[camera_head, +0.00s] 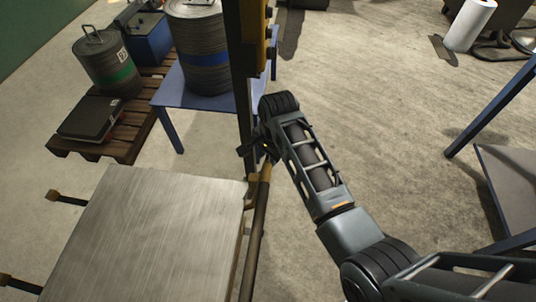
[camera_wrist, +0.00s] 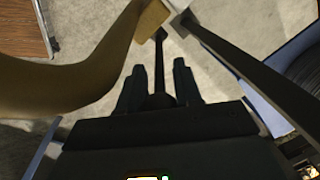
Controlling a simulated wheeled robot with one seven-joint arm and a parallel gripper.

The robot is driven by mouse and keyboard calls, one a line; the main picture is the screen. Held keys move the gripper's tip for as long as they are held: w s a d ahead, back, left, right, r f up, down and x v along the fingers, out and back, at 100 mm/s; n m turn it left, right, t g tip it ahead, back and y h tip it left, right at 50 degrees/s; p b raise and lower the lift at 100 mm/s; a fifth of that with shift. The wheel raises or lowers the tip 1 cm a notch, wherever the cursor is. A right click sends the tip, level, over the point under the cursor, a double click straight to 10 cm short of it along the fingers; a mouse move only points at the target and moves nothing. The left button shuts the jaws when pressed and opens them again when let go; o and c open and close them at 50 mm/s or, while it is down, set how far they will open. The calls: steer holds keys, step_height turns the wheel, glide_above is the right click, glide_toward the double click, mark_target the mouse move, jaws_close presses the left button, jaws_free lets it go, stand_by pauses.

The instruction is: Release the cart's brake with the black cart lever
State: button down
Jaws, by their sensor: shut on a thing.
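The black cart lever (camera_wrist: 159,65) shows in the wrist view as a thin rod. It runs from a tan bracket (camera_wrist: 152,20) at the top down to a rounded end between my fingers. My gripper (camera_wrist: 157,80) is shut on that end, with one dark finger on each side. In the head view my gripper (camera_head: 261,148) is at the cart's far right corner, just above the yellowish bracket (camera_head: 254,187); the lever is hard to make out there. The cart (camera_head: 150,240) has a flat metal top at lower left.
A brown cart rail (camera_head: 257,232) runs along the cart's right side. A dark upright post (camera_head: 240,70) with a yellow box (camera_head: 255,35) stands close by my gripper. Behind are a blue table (camera_head: 182,97) and a wooden pallet (camera_head: 130,135). Open floor lies to the right.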

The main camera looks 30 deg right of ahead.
steer(key=s+d+f+t+y+b, duration=0.5)
steer(key=d+f+t+y, duration=0.1)
steer(key=d+f+y, duration=0.1)
steer(key=shift+s+f+m+y, duration=0.15)
steer(key=shift+f+m+y, duration=0.2)
steer(key=shift+y, duration=0.35)
stand_by(0.5)
stand_by(0.4)
steer(key=c, duration=0.8)
jaws_free()
steer(key=shift+d, duration=0.1)
steer(key=shift+v, duration=3.85)
